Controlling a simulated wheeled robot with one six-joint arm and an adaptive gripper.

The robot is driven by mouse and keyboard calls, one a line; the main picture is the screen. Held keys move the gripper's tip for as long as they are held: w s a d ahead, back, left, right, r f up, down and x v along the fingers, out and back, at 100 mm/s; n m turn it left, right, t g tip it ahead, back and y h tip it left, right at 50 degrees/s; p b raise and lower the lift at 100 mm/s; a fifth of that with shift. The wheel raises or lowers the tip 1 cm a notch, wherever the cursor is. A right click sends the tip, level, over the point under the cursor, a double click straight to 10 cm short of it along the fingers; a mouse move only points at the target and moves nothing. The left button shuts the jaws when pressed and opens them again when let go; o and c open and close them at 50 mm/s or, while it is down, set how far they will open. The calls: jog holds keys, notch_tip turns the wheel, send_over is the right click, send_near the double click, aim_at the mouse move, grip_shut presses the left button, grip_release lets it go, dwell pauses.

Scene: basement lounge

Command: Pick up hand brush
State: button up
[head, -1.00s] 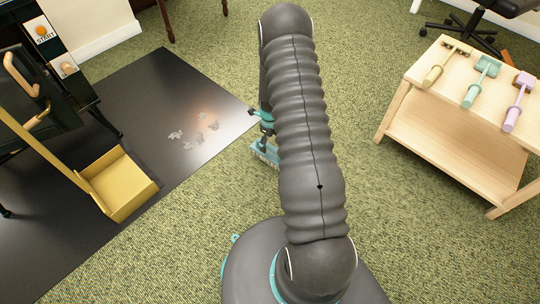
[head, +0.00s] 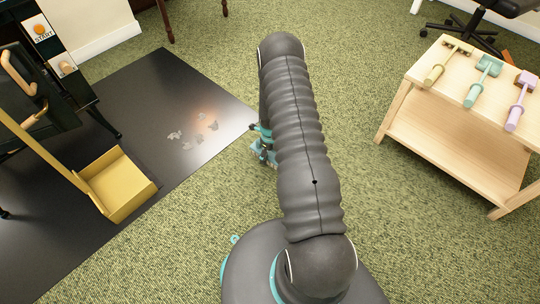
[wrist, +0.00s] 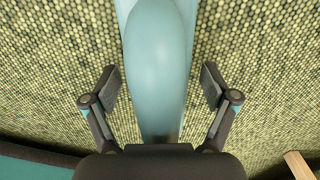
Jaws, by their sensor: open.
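The hand brush (wrist: 158,60) is pale teal and lies on the green carpet. In the wrist view its smooth rounded handle runs up the middle of the picture, between my two fingers. My gripper (wrist: 160,86) is open, with one finger on each side of the handle and carpet showing between each finger and it. In the head view my gripper (head: 263,146) is low over the carpet beside my arm and hides most of the brush.
A light wooden table (head: 440,145) at the right holds a yellow-green tool (head: 436,73), a teal tool (head: 477,92) and a lilac tool (head: 518,108). A dark mat (head: 150,95) with pale scraps (head: 212,126) and a yellow dustpan (head: 122,187) lie left. Carpet is open between.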

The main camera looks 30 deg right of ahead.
jog(key=c, duration=1.3)
jog(key=shift+o, duration=0.2)
